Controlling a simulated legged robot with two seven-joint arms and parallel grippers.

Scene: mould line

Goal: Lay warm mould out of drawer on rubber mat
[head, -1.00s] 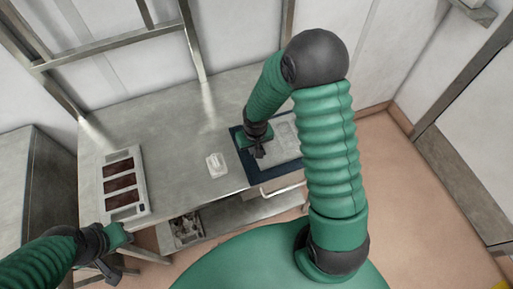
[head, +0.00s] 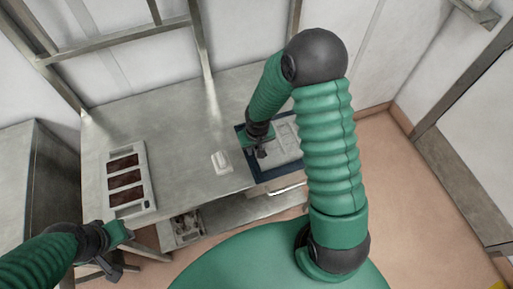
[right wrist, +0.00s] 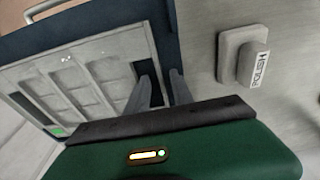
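A grey mould (right wrist: 75,85) with several shallow rectangular recesses lies flat on the dark blue rubber mat (right wrist: 90,22). In the head view the mould (head: 284,145) sits within the mat (head: 285,171) at the table's right end, partly hidden by my right arm. My right gripper (right wrist: 162,78) is at the mould's edge. One finger is at a dark slot, the other outside the rim; they look apart, with mat showing between. It also shows in the head view (head: 259,153). My left gripper (head: 108,270) is low at the left, away from the mould; its fingers are unclear.
A pale tray with three dark slabs (head: 127,177) lies at the left of the metal table (head: 185,120). A drawer handle (head: 287,191) is under the table's front edge. A lower shelf holds a bin (head: 187,228).

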